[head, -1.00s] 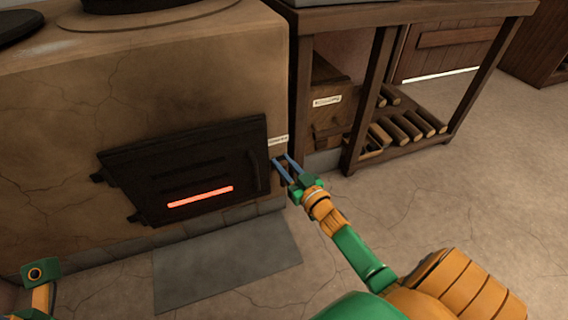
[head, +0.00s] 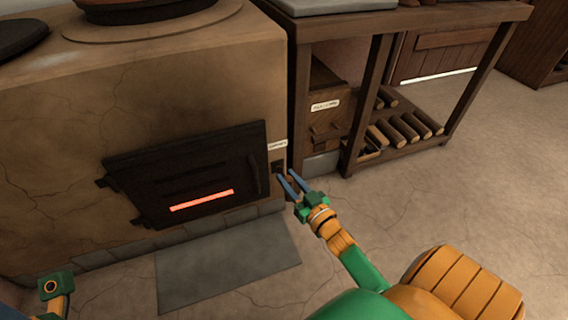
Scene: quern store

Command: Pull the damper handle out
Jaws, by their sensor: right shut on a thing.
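The damper handle (head: 289,184) is a small dark piece at the right end of the stove's front face, just below a pale label (head: 278,145). A dark fitting (head: 277,166) shows on the stove face behind it. My right gripper (head: 287,177) has its two blue fingers on either side of the handle and is shut on it, a little out from the stove face. The fingers hide much of the handle. Only a green and orange part of my left arm shows at the lower left; its fingers are not seen.
The stove (head: 60,160) has a black fire door (head: 190,165) with a glowing slot, left of the handle. A wooden bench (head: 400,25) with logs (head: 405,130) on its lower shelf stands to the right. A grey floor slab (head: 225,265) lies in front. Open floor is at right.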

